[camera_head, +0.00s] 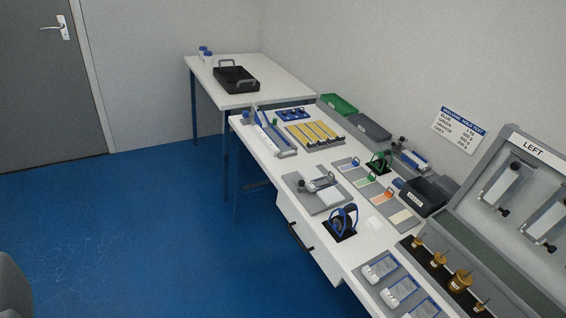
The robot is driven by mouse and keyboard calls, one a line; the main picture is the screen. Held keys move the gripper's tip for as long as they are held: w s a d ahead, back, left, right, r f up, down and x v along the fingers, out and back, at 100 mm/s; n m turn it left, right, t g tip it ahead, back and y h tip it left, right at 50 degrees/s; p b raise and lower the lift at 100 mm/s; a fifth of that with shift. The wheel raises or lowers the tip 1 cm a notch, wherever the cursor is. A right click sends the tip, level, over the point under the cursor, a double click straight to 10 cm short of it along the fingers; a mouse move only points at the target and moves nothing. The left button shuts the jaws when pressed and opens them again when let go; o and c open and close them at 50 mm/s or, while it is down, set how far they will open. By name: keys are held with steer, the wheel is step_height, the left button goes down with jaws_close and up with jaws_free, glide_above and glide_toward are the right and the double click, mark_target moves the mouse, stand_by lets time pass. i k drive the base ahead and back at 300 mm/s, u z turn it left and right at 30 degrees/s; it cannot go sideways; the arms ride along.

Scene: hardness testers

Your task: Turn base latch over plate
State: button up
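My gripper is not in view. A grey base board (301,194) lies in the middle of the long white table, with a small tester (320,184) with a dark knob on it. A longer blue and white device (272,136) lies at the table's far left edge. Another small tester with dark knobs (408,157) stands near the wall. Several coloured sample plates lie on grey boards, among them a green one (367,182) and an orange one (383,198). I cannot tell which part is the base latch; any latch is too small to make out.
Yellow strips (314,133), a green bin (339,104), dark bins (369,126) and a blue-framed stand (343,219) crowd the table. Brass weights (459,281) stand near a panel marked LEFT (533,146). A far table (279,86) holds a black tray (236,80).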

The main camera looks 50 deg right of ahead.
mark_target(301, 184)
steer(key=z, duration=0.35)
steer(key=i, duration=1.15)
steer(key=z, duration=1.2)
steer(key=i, duration=0.8)
steer(key=z, duration=0.45)
steer(key=k, duration=0.9)
steer(key=z, duration=0.2)
steer(key=i, duration=0.9)
steer(key=u, duration=0.1)
